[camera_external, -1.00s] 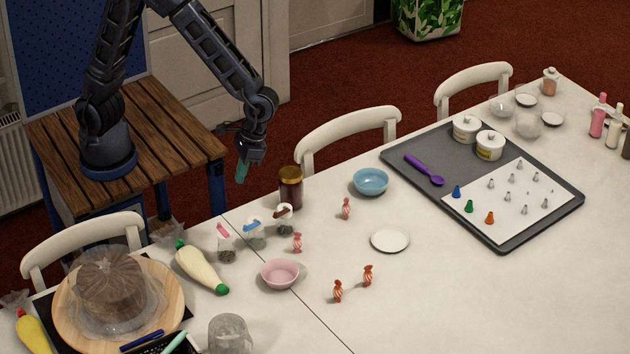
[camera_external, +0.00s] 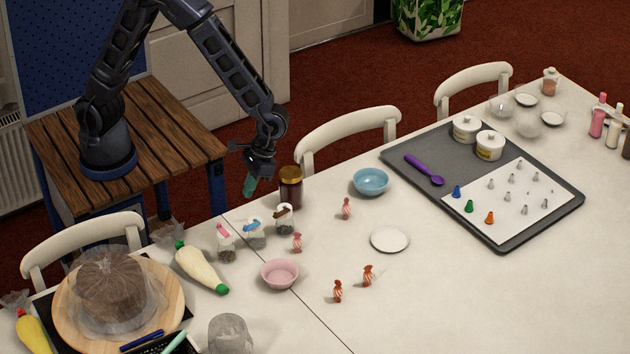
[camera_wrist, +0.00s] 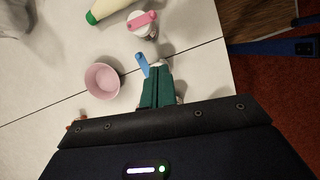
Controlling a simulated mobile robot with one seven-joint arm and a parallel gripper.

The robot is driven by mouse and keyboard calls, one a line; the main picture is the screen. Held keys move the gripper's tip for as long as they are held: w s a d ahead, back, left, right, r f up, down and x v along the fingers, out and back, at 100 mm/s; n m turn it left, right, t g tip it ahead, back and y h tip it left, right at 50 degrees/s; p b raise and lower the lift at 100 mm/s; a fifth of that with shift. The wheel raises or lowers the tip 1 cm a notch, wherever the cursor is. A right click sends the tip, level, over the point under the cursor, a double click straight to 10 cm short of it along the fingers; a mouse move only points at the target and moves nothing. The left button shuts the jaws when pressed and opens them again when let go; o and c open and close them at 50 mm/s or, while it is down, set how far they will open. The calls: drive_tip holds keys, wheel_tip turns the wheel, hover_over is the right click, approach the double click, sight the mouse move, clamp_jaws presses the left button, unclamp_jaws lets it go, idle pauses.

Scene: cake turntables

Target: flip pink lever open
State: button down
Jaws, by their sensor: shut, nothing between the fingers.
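The pink lever (camera_external: 223,230) is on top of a small clear jar (camera_external: 227,254) with dark contents, the leftmost of three such jars. The pink lever (camera_wrist: 142,20) also shows in the wrist view, lying across its jar top; I cannot tell its exact angle. My gripper (camera_external: 250,188) is shut and empty, its green fingers pointing down above the table's back edge, behind the jars. In the wrist view my gripper (camera_wrist: 157,84) is beside the blue lever (camera_wrist: 142,64), with the pink lever further up the picture.
A blue-lever jar (camera_external: 254,238) and a brown-lever jar (camera_external: 284,220) stand right of the pink one. A tall brown jar (camera_external: 291,190) is close to my gripper's right. A pink bowl (camera_external: 280,274) and a piping bag (camera_external: 202,266) are nearby.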

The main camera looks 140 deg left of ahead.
sight(223, 230)
drive_tip(key=s+d+f, duration=0.1)
drive_tip(key=d+f, duration=0.6)
drive_tip(key=shift+f, duration=0.2)
